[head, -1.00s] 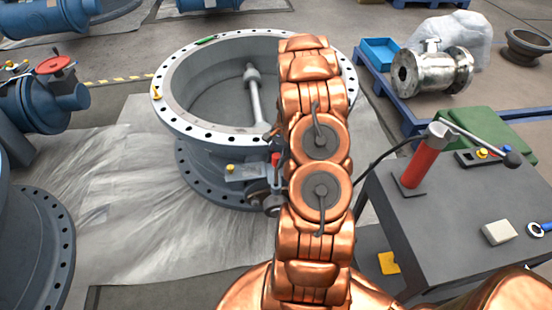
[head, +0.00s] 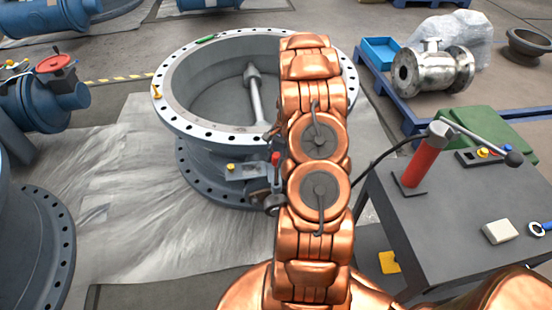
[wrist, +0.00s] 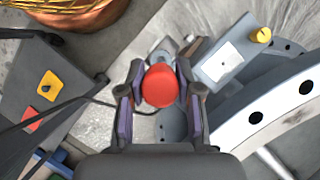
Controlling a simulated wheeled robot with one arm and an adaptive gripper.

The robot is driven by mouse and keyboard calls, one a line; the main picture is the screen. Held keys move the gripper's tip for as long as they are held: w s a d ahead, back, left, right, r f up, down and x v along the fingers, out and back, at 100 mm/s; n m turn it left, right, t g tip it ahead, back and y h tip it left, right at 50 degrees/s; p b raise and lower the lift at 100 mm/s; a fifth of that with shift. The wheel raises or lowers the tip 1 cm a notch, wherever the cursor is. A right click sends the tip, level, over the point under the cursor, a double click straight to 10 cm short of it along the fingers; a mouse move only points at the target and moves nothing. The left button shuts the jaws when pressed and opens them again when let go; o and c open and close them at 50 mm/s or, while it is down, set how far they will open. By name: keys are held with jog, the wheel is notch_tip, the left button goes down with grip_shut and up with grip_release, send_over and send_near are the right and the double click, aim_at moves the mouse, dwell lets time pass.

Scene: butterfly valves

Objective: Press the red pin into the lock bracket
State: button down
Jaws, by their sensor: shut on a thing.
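The red pin (wrist: 160,86) shows its round red head in the wrist view, between the two fingers of my gripper (wrist: 160,92). My gripper is shut on it. In the head view the red pin (head: 276,158) is a small red spot at the left edge of my copper arm, which hides most of the gripper. A grey bracket plate with a pale label and a yellow knob (head: 246,171) sits on the side of the large valve. It is beside the gripper, at the upper right in the wrist view (wrist: 222,62). The pin's lower end and any hole under it are hidden.
The large flanged valve (head: 180,120) stands on a pale sheet, its bolted rim close to the gripper. A dark bench (head: 440,210) with a red cylinder (head: 418,162) and lever stands at right. A black cable runs from the bench behind my arm.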

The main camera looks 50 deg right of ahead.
aim_at(276, 182)
jog(key=shift+f+b, duration=1.45)
jog(key=shift+f, duration=4.75)
jog(key=c, duration=0.7)
grip_release()
jog(key=o, duration=0.5)
jog(key=shift+c, duration=0.2)
jog(key=shift+r, duration=0.15)
